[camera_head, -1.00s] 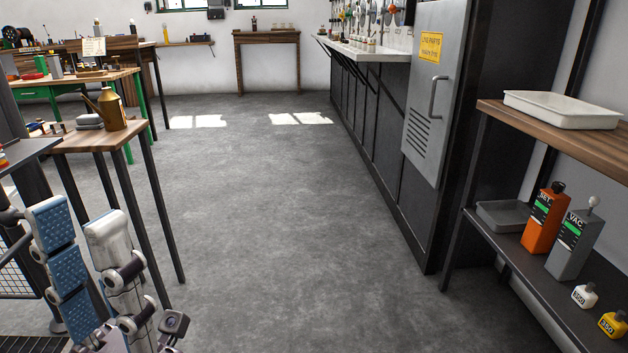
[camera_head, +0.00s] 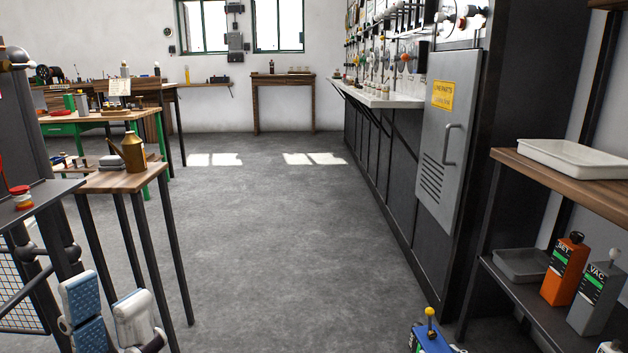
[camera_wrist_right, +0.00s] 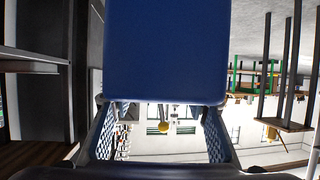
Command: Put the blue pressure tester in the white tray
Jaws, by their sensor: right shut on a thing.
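The blue pressure tester (camera_head: 430,342) shows at the bottom edge of the head view, with a yellow knob on top; its lower part is cut off. In the right wrist view the blue tester (camera_wrist_right: 168,50) fills the upper middle. My right gripper (camera_wrist_right: 163,112) is shut on it, one finger on each side. The white tray (camera_head: 575,159) sits on the wooden top shelf at right, above and to the right of the tester. The tray's inside looks empty. My left gripper (camera_head: 108,302) is open and empty at lower left.
On the dark lower shelf stand a grey tray (camera_head: 522,265), an orange SET tester (camera_head: 566,272) and a grey VAC tester (camera_head: 596,300). A grey cabinet (camera_head: 446,130) is left of the shelf unit. A small table (camera_head: 120,180) is at left. The middle floor is clear.

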